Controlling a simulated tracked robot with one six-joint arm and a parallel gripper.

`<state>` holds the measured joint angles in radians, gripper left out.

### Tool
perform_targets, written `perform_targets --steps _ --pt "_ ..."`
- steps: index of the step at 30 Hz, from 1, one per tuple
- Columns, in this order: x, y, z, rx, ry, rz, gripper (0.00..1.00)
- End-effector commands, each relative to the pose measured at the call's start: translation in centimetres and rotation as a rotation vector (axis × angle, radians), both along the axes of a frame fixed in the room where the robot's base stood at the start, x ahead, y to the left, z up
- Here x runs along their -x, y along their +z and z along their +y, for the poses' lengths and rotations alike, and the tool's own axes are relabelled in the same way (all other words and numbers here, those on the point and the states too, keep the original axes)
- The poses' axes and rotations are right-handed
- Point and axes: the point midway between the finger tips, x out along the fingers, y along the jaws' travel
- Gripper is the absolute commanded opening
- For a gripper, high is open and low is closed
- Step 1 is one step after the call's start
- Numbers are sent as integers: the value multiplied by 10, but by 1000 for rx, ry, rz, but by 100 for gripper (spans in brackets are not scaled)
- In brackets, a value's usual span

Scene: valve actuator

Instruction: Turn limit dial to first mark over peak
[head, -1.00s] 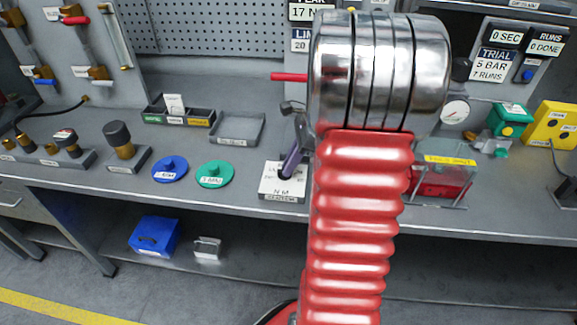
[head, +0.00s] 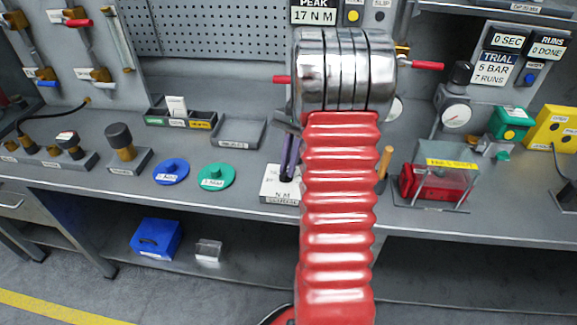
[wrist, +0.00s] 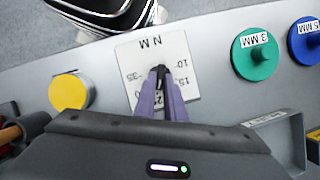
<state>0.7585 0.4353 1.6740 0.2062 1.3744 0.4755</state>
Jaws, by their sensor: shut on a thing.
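The limit dial plate (head: 268,190) is a white square marked N M on the front of the bench, left of my red arm. In the wrist view the plate (wrist: 133,62) shows upside down with numbers around its middle, including 10, 15 and 35. My gripper (wrist: 162,74) has purple fingers, closed together on the small dark dial knob (wrist: 160,70) at the plate's middle. The fingers hide part of the scale, so the pointed-to mark cannot be read. In the head view my gripper (head: 287,172) reaches down to the plate. The peak display (head: 313,15) reads 17 N M.
A green disc (head: 216,177) and a blue disc (head: 171,172) lie left of the plate. An empty grey tray (head: 238,132) is behind them. A clear guard (head: 446,177) over a red box stands right of my arm. A yellow round knob (wrist: 69,92) is beside the plate.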

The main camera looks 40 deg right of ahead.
Motion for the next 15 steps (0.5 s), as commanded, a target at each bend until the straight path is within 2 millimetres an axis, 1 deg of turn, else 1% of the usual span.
perform_targets --steps 1,15 --pt "1 -3 2 -5 46 8 0" --pt "-3 -3 5 -8 485 10 0"
